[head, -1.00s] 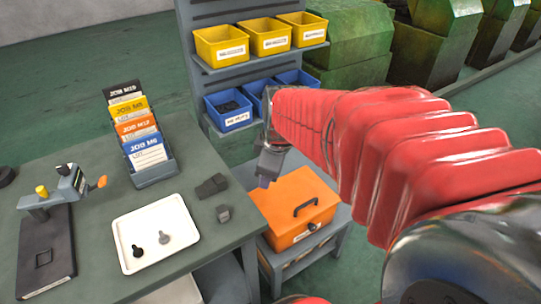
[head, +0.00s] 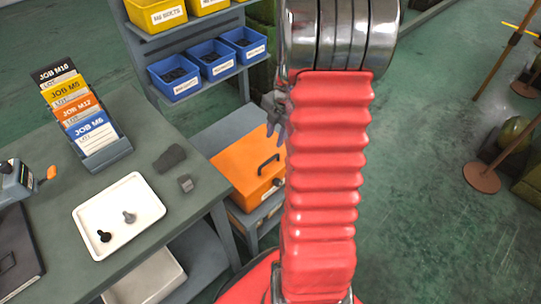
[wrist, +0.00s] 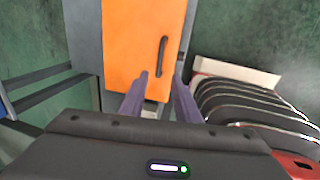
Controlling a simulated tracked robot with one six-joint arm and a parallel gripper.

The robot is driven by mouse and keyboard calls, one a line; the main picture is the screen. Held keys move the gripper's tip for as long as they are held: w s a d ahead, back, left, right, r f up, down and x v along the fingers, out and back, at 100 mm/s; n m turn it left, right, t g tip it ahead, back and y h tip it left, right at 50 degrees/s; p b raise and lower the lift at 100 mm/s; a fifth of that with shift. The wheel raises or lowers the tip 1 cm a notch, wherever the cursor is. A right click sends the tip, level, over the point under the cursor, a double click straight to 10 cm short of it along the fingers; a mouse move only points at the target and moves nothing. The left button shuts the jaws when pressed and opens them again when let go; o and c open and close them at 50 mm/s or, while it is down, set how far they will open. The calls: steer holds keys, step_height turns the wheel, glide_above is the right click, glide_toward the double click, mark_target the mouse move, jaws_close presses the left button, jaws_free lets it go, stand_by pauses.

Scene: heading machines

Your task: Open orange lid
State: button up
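The orange lid (head: 238,158) is shut on a box on a low grey stand, right of the workbench. Its dark bar handle (head: 268,164) is near the lid's right side in the head view. My gripper (head: 274,118) shows partly behind my red arm, above the box's far right corner. In the wrist view, my gripper's two purple-grey fingers (wrist: 160,76) are apart with nothing between them. They point at the edge of the orange lid (wrist: 128,45), and the dark handle (wrist: 163,56) lies just beyond the fingertips, apparently untouched.
The workbench (head: 150,255) holds a white tray (head: 90,240) with two bolts, a card rack (head: 105,155) and small dark blocks. A shelf with blue bins (head: 173,78) stands behind the box. Rusty posts (head: 482,178) stand right; open green floor lies between.

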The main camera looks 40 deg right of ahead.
mark_target(269, 160)
steer(key=shift+f, duration=0.15)
steer(key=shift+w+f, duration=0.45)
steer(key=shift+f, duration=1.75)
steer(key=shift+w+f, duration=0.45)
steer(key=shift+f, duration=1.8)
steer(key=shift+w+f, duration=0.45)
steer(key=shift+f, duration=1.75)
jaws_close()
steer(key=shift+d, duration=0.15)
steer(key=shift+r, duration=0.1)
